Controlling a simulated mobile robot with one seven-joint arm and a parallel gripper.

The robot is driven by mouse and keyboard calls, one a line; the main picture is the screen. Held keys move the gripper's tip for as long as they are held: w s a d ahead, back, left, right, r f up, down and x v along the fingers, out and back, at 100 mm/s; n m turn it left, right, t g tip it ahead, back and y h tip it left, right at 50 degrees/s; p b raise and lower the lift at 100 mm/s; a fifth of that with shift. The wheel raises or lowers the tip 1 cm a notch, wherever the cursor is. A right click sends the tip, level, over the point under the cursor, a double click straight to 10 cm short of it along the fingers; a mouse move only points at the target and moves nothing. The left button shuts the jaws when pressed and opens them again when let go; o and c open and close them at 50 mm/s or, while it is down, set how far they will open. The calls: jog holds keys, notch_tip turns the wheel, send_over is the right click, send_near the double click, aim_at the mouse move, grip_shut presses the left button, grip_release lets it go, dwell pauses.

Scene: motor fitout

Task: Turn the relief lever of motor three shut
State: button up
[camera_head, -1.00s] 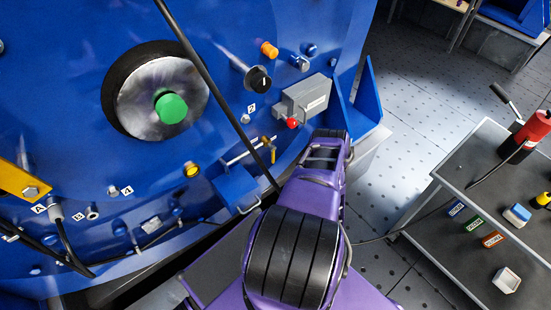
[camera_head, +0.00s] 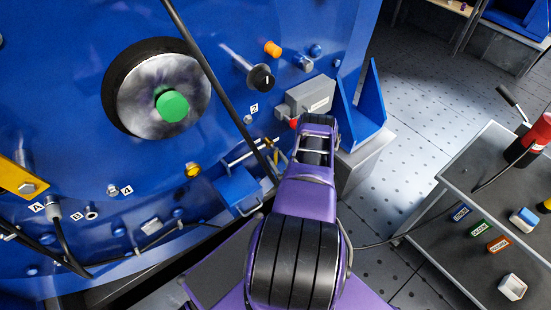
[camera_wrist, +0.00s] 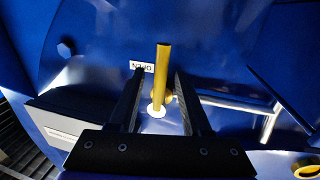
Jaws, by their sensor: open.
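The relief lever (camera_wrist: 162,72) is a yellow bar on a round yellow hub, standing out from the blue motor housing (camera_wrist: 100,50). In the wrist view it points up the picture, close to a small white label (camera_wrist: 142,66) that appears to read OPEN upside down. My gripper (camera_wrist: 160,76) is open, with its two black fingers on either side of the lever. A gap shows on each side; I cannot tell how deep the lever sits between them. In the head view my arm hides the gripper and most of the lever area.
A grey box (camera_head: 310,97) with a red knob sits above my arm. A blue bracket (camera_head: 372,105) stands to its right. A black cable (camera_head: 215,85) crosses before the motor. A silver rail (camera_wrist: 235,104) lies right of the lever. A grey cart (camera_head: 450,255) stands right.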

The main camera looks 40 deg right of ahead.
jog(key=shift+w+d, duration=0.15)
jog(key=shift+w, duration=0.35)
grip_shut()
dwell(1.2)
